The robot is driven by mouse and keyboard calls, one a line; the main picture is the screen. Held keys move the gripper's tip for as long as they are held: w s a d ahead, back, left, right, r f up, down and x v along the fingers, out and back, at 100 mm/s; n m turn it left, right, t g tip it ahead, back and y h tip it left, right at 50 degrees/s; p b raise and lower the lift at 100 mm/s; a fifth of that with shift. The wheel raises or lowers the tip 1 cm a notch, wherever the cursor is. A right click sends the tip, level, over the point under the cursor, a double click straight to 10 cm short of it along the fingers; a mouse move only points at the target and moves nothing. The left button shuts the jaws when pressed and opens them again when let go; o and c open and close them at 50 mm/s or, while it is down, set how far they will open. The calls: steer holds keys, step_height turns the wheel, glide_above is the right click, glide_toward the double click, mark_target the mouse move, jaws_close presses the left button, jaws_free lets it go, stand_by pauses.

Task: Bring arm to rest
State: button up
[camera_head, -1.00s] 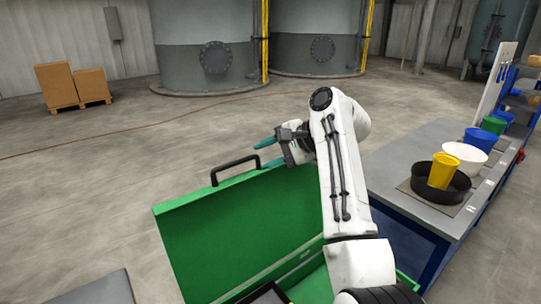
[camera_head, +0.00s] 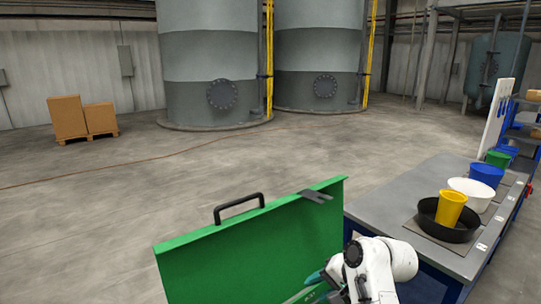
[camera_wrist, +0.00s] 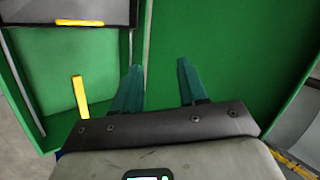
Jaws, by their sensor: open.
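My white arm is bent low at the bottom right of the head view. I cannot tell whether the fingers touch the case.
The green case lid (camera_head: 220,265) stands upright with a black handle (camera_head: 239,206). A yellow bar (camera_wrist: 80,97) lies near the fingers. At right, a workbench (camera_head: 385,207) holds a black pan (camera_head: 449,234) with a yellow cup (camera_head: 450,208).

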steer(key=s+d+f+n+g+h, duration=0.1)
steer(key=s+d+f, duration=0.25)
steer(key=s, duration=0.25)
steer(key=s+d+f+n+h, duration=0.1)
steer(key=s+d+f, duration=0.2)
steer(key=s+f, duration=0.3)
steer(key=s+d+f+n+g+h, duration=0.1)
steer(key=s+d+f+h, duration=0.2)
steer(key=s, duration=0.4)
steer(key=s+d+f+n+g, duration=0.1)
steer(key=s+d, duration=0.1)
steer(key=s, duration=0.9)
steer(key=s+d+f+n+h, duration=0.1)
steer(key=s+d+n, duration=0.1)
steer(key=s, duration=1)
steer(key=shift+s+d+f+g, duration=0.2)
steer(key=shift+s+d+g, duration=0.15)
steer(key=shift+d, duration=0.5)
steer(key=shift+o, duration=0.2)
steer(key=shift+w, duration=0.1)
